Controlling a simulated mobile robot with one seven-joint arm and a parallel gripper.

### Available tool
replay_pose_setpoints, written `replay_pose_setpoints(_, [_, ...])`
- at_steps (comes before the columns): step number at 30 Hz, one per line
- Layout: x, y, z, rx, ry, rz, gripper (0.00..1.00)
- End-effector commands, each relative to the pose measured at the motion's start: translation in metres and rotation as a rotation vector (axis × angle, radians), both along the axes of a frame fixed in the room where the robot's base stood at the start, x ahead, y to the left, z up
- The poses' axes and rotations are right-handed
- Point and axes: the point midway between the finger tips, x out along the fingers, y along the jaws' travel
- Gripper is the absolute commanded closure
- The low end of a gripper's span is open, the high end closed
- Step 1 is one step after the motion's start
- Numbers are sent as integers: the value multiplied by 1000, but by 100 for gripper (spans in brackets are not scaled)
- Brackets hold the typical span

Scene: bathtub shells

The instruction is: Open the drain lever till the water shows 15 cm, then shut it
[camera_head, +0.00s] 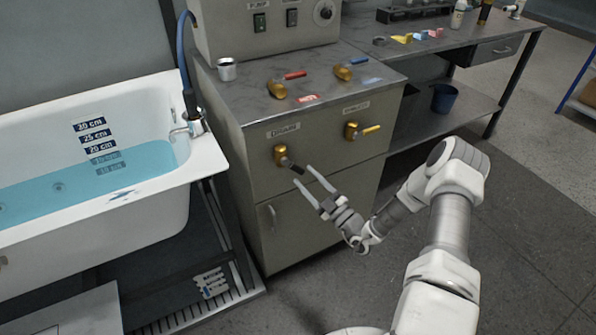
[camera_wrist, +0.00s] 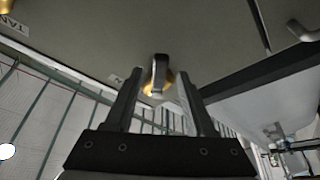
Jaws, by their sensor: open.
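The drain lever (camera_head: 283,157), a brass valve with a short dark handle, is on the cabinet front under the "DRAIN" label. My gripper (camera_head: 312,180) is open, just in front of it, its fingers pointing at it. In the wrist view the lever's grey handle (camera_wrist: 159,75) shows between the two finger tips; I cannot tell if they touch it. The tub (camera_head: 150,208) holds blue water (camera_head: 60,193). Its surface lies near the lower edge of the 20 cm mark (camera_head: 101,147); the marks below look tinted by the water.
A second brass lever (camera_head: 362,131) is to the right on the same cabinet (camera_head: 315,215). Two more brass levers with red and blue handles and a metal cup (camera_head: 227,69) are on top. A blue bucket (camera_head: 445,97) is on the bench's lower shelf. Floor at right is clear.

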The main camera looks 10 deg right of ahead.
Motion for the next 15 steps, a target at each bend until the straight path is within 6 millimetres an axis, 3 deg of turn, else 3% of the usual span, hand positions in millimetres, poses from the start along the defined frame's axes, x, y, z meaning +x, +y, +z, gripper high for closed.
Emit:
replay_pose_setpoints(6, [26, 18, 9, -1, -2, 2, 45])
replay_pose_setpoints(15, [35, 23, 13, 1, 0, -1, 45])
